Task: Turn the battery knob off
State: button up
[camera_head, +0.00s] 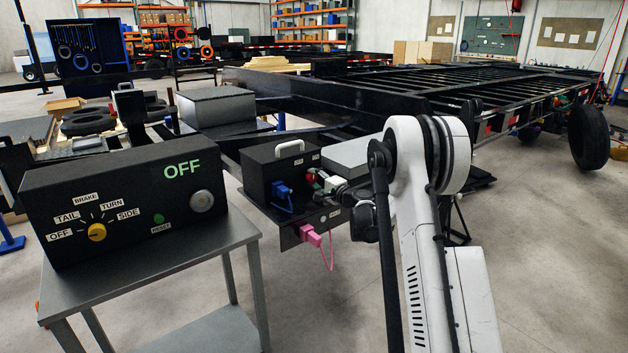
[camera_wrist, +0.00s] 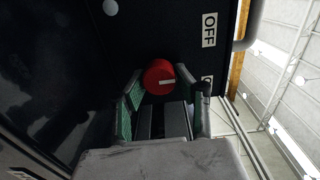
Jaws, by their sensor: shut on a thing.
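The red battery knob (camera_wrist: 158,76) sits on the face of a black box. It has a white pointer mark, which points right in the wrist view, toward a label partly hidden behind a finger. An OFF label (camera_wrist: 209,30) is up and to the right of the knob. My gripper (camera_wrist: 167,86) has its green-padded fingers on either side of the knob and is shut on it. In the head view, the black box (camera_head: 262,180) with a handle stands left of my gripper (camera_head: 322,184), which is small and partly hidden there by my arm.
A black control panel (camera_head: 120,190) with a yellow knob (camera_head: 97,232) and a lit OFF sign stands on a metal table (camera_head: 160,285) at left. Blue (camera_head: 283,190) and pink (camera_head: 310,234) plugs with cables are close to my gripper. A trailer frame (camera_head: 400,90) extends behind.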

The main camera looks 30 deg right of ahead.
dwell(0.4)
jog(key=o, duration=1.1)
jog(key=shift+o, duration=0.2)
jog(key=shift+s, duration=0.1)
jog(key=s+d, duration=0.2)
jog(key=s, duration=0.9)
jog(key=shift+s+d, duration=0.2)
jog(key=shift+s, duration=0.1)
jog(key=shift+a, duration=0.1)
